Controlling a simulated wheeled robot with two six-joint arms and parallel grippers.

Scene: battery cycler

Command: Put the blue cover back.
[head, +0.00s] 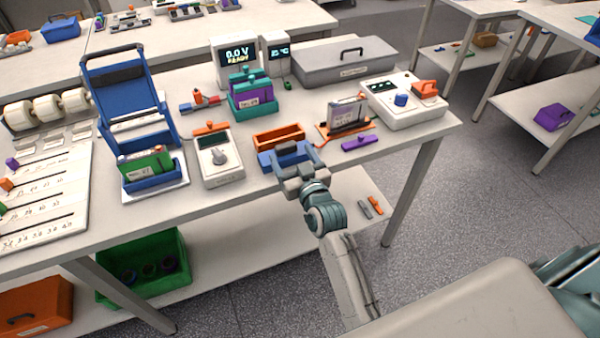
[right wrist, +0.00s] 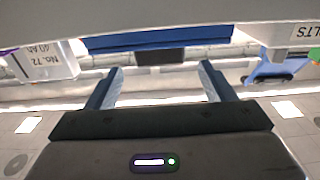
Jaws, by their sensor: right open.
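A blue piece with a dark grip, which looks like the blue cover (head: 268,161), is at the table's front edge, just in front of an orange open tray (head: 279,137). In the right wrist view the cover (right wrist: 110,43) is a blue strip, with its dark grip between and beyond my fingertips. My right gripper (head: 303,158) is open and empty, its two fingers reaching toward the grip. I cannot tell whether they touch it. The cover's lower part is partly hidden by the gripper. My left gripper is not in view.
A white meter (head: 218,160) stands left of the cover. A grey cell (head: 347,113) in an orange holder and a purple piece (head: 359,143) are to the right. A tall blue frame (head: 118,85) and a green cell (head: 147,164) in a blue tray stand farther left.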

